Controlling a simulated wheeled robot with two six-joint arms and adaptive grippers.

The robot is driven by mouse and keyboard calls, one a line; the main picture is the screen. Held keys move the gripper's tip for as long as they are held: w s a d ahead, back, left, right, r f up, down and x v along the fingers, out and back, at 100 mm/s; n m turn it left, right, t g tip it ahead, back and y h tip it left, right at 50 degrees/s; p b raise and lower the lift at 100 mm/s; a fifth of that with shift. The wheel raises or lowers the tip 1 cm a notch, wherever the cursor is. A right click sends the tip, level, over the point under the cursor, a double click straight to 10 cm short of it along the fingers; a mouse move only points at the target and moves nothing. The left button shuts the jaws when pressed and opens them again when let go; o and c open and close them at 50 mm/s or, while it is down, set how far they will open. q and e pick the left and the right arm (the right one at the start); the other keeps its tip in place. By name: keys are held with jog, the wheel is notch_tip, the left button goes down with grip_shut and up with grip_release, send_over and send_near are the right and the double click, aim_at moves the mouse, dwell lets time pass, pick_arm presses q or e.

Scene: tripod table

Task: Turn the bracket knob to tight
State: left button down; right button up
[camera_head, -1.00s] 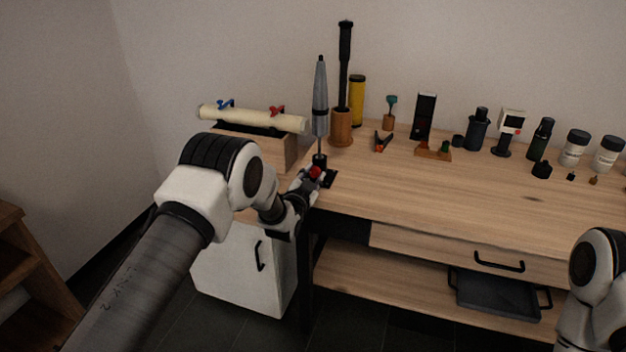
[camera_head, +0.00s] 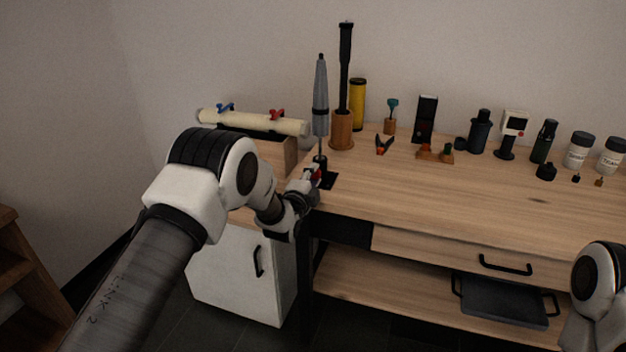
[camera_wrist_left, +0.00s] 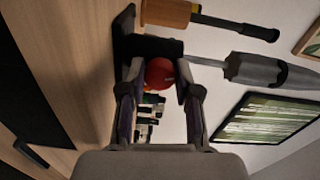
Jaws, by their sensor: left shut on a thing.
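The bracket knob is a red round knob (camera_wrist_left: 160,73) on a black bracket (camera_wrist_left: 124,50) at the table's left front corner. A grey folded umbrella (camera_head: 320,95) stands upright in the bracket. My left gripper (camera_head: 314,178) is at the bracket in the head view. In the left wrist view the fingers of my left gripper (camera_wrist_left: 158,85) are on both sides of the red knob, shut on it. Only a little red shows between the fingers in the head view. My right gripper is not in view; only part of that arm shows at the lower right.
A wooden cup (camera_head: 341,130) with a black rod stands right behind the bracket. A cream roll (camera_head: 255,123) with red and blue clamps lies at the left. Pliers (camera_head: 384,144), bottles and small tools line the back. The table's front middle is clear.

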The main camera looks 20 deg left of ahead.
pick_arm(q)
jog(key=shift+m, duration=0.9)
jog(key=c, duration=0.8)
grip_release()
jog(key=s, duration=0.8)
jog(key=shift+a, duration=0.2)
